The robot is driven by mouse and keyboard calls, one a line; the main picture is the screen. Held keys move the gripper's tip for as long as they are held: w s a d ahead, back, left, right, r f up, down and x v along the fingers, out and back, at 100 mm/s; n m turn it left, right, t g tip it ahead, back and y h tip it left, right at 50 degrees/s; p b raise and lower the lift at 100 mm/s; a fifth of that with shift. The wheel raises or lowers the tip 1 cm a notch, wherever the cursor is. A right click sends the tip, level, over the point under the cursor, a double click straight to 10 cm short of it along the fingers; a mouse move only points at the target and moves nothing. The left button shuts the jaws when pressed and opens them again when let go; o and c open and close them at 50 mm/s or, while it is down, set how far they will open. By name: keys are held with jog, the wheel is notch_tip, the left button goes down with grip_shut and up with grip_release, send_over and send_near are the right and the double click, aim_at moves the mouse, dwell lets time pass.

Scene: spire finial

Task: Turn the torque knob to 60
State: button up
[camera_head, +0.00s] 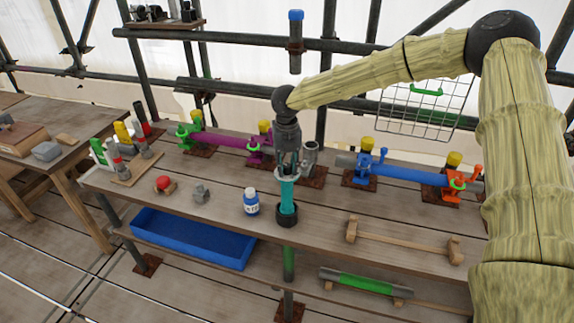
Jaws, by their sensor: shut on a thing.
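A teal upright cylinder (288,193) stands on the workbench (225,182) with a wide black ring (287,215) at its foot. My gripper (288,172) points straight down and is shut on the top of this cylinder. A pale collar shows at the fingertips. No dial marks or numbers can be read, so I cannot tell which part is the torque knob or its setting. A small red-topped piece (164,184) lies farther left on the bench.
A blue-and-white bottle (251,201) stands just left of the cylinder. A grey fitting (202,193) lies beyond it. Purple (225,141) and blue (405,173) clamped tubes line the back. A wooden rest (400,241) is at right. A blue tray (190,238) sits below.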

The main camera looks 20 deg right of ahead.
aim_at(287, 165)
jog(key=o, duration=1.1)
jog(key=shift+c, duration=0.2)
notch_tip(287, 165, up, 12)
